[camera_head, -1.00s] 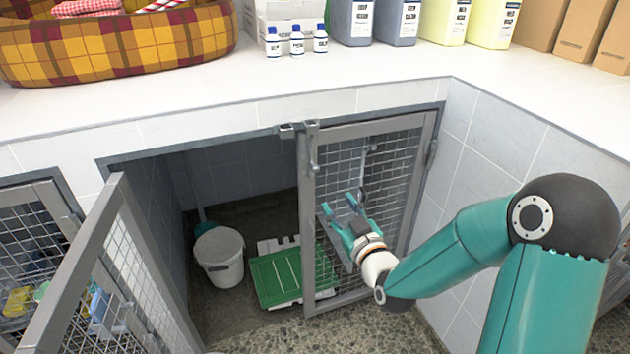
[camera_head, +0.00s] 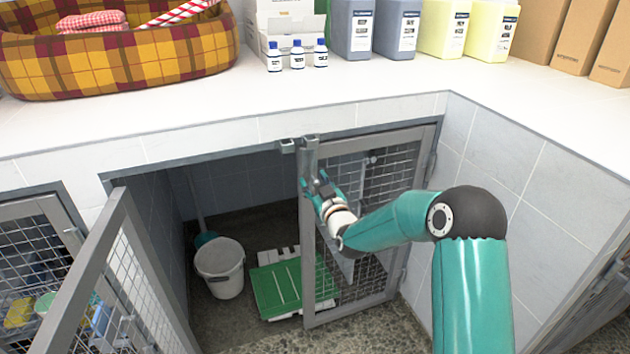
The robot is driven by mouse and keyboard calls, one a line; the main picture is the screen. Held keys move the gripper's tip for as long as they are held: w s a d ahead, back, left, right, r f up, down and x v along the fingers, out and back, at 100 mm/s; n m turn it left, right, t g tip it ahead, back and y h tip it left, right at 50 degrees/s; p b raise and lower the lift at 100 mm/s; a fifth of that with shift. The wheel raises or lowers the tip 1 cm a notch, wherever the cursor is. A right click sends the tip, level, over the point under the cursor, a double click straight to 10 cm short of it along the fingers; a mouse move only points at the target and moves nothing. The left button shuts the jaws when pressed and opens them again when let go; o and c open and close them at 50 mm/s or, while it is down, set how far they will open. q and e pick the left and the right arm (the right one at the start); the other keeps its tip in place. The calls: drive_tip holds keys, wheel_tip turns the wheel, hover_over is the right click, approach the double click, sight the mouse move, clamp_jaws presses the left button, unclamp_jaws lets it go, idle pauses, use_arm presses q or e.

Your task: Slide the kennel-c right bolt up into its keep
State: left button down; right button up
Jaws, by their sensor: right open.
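The right door of the middle kennel (camera_head: 391,240) is a grey mesh-filled frame standing shut across the right part of the opening. A grey bolt (camera_head: 308,156) runs along the top of its left upright, by a small keep at the frame's top edge (camera_head: 288,145). My right gripper (camera_head: 315,184) is open, at the left upright just below or around the bolt's lower part. Its fingers partly hide that part, and I cannot tell whether they touch it. The left door (camera_head: 110,270) of this kennel stands swung open. My left gripper is not in view.
A white bucket (camera_head: 220,270) and a green-and-white slatted board (camera_head: 278,288) are on the kennel floor. The worktop (camera_head: 200,121) above holds a plaid basket (camera_head: 120,55), small bottles (camera_head: 297,58), jugs and cardboard boxes. A tiled wall (camera_head: 500,175) closes off the right side.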

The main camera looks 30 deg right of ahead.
sight(312, 165)
drive_tip(key=shift+w+d, duration=0.1)
drive_tip(key=shift+w, duration=0.15)
clamp_jaws()
drive_tip(key=shift+r, duration=1.9)
unclamp_jaws()
drive_tip(key=shift+f, duration=0.1)
